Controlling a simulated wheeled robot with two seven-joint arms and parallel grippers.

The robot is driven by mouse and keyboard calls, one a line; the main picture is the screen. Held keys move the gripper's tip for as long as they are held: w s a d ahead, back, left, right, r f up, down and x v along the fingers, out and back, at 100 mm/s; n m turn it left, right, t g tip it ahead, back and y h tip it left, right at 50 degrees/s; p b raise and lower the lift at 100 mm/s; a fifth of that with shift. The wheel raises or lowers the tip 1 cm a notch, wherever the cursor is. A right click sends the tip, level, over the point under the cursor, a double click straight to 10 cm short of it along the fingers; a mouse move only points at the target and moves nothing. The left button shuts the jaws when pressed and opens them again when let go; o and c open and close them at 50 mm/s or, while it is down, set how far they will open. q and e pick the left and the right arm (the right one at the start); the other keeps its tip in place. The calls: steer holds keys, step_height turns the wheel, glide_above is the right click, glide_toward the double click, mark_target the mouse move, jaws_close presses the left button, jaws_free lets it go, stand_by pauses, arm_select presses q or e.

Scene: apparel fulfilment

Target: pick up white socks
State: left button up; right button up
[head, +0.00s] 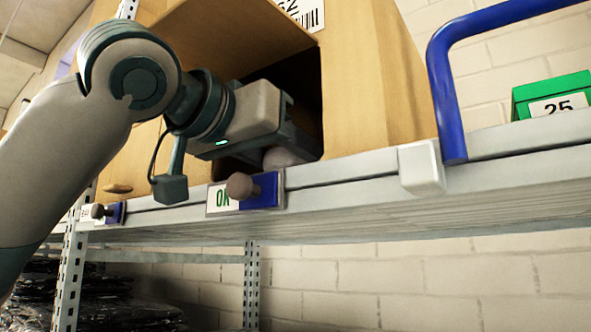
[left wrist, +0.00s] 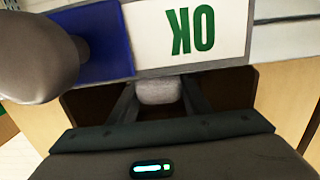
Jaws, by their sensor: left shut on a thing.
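My left gripper (head: 285,130) reaches into the dark opening of a cardboard bin (head: 371,80) on the shelf. A rounded pale grey-white bundle, apparently the white socks (head: 283,157), shows just below the gripper at the mouth of the bin. In the left wrist view the white socks (left wrist: 159,92) sit between the two fingers of my left gripper (left wrist: 160,104), which is shut on them. Most of the bin's inside is dark and hidden. My right gripper is not in view.
A grey shelf edge (head: 330,190) runs below the bin, with an OK label (head: 222,198) and a round knob (head: 240,186) sticking out. A blue rail (head: 440,80) and a green box (head: 550,95) stand at the right. Black packages (head: 85,300) lie below left.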

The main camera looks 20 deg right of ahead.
arm_select(q)
steer(key=shift+r, duration=0.3)
steer(key=shift+s+r+b, duration=0.1)
steer(key=shift+r+b, duration=0.6)
steer(key=shift+r, duration=0.2)
steer(key=b+v, duration=0.8)
steer(key=v, duration=1)
steer(key=shift+f, duration=0.35)
